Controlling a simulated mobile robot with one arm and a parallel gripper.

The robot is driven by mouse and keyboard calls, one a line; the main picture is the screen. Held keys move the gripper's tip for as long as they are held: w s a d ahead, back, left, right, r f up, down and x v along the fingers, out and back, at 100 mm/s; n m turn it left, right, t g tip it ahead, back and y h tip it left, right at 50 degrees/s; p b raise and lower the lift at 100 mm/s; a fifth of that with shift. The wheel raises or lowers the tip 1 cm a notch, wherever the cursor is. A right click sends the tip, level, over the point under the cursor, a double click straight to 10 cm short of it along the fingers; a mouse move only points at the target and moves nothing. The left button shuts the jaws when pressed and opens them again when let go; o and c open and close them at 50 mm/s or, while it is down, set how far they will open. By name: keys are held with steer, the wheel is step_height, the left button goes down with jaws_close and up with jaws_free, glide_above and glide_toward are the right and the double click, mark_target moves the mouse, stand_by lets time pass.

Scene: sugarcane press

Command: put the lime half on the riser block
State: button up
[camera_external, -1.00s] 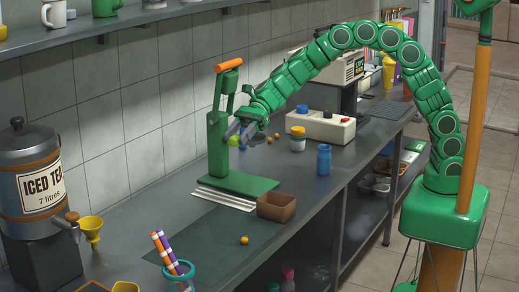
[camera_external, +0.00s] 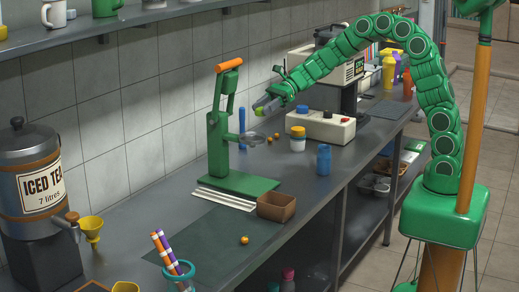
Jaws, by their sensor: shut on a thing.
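My gripper (camera_external: 264,105) is shut on the lime half (camera_external: 260,112), a small yellow-green piece at its tips. It holds the lime half in the air, to the right of the green press (camera_external: 217,150) and above the counter. Most of the lime half is hidden by the fingers. A dark block (camera_external: 52,262) under the iced tea dispenser at the far left looks like the riser block, though I cannot be sure. My gripper is far to the right of it and higher.
The press, with an orange handle (camera_external: 229,65), stands between my gripper and the dispenser (camera_external: 32,180). The dark mat (camera_external: 205,245) is mostly clear.

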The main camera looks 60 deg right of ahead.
steer(key=s+d+m+t+h, duration=0.1)
steer(key=s+d+m+t, duration=0.15)
steer(key=d, duration=0.85)
steer(key=s+d+m+t+h, duration=0.1)
steer(key=s+d, duration=0.3)
steer(key=d, duration=0.8)
steer(key=s+d+m+t+h, duration=0.1)
steer(key=s+d+t, duration=0.15)
steer(key=d, duration=0.85)
steer(key=g, duration=0.1)
glide_above(301, 128)
steer(key=f, duration=1.3)
steer(key=shift+s+f, duration=0.35)
steer(key=shift+w+f, duration=0.3)
steer(key=shift+f, duration=1.6)
steer(key=o, duration=1)
steer(key=shift+f, duration=0.1)
